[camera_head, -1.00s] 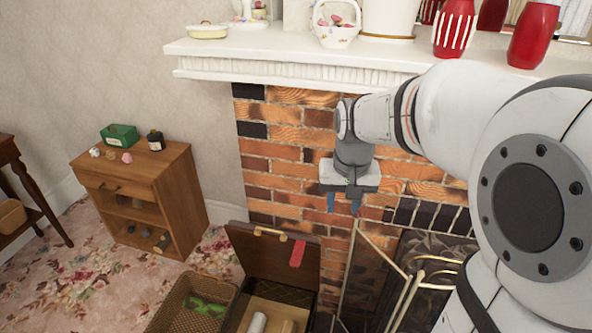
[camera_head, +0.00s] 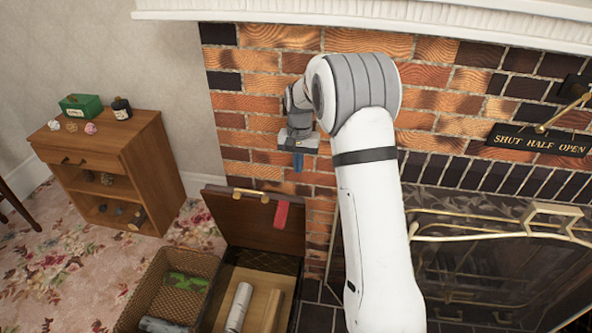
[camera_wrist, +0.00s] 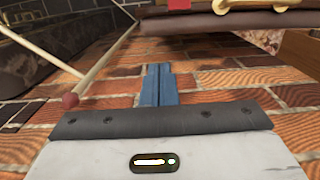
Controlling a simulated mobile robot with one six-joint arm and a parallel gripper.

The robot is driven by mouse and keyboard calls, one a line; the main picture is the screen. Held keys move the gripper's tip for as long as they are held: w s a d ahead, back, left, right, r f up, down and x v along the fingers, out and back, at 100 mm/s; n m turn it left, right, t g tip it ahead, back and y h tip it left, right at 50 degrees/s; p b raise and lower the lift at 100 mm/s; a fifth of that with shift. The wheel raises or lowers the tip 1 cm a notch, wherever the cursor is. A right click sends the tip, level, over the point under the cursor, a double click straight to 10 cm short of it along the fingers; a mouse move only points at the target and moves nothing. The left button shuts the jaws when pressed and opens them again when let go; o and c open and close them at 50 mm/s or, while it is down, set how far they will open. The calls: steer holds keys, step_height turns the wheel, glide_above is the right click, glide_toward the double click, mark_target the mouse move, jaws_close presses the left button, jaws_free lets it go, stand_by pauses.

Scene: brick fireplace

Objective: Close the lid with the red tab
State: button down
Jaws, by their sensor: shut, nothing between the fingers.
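The lid (camera_head: 250,222) is brown wood and stands raised at the back of a chest, leaning towards the brick wall. The red tab (camera_head: 281,214) hangs at the right of its top edge, and a brass handle (camera_head: 250,194) sits on that edge. The chest (camera_head: 285,264) below is open. My gripper (camera_head: 298,162) points down in front of the bricks, above and slightly right of the tab, apart from the lid. In the wrist view its blue fingers (camera_wrist: 158,86) are together and empty. The lid's edge (camera_wrist: 222,24) and a bit of the red tab (camera_wrist: 180,4) show at the top there.
White and wooden rolls (camera_head: 239,304) lie in the chest. A wicker basket (camera_head: 150,290) with a green item stands left of it. A brass fireplace screen (camera_head: 415,235) is at the right. A small cabinet (camera_head: 120,175) stands at the left.

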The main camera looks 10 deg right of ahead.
step_height(320, 180, down, 8)
steer(key=b, duration=0.1)
steer(key=shift+s, duration=0.2)
steer(key=shift+s+a, duration=0.1)
steer(key=shift+a, duration=0.05)
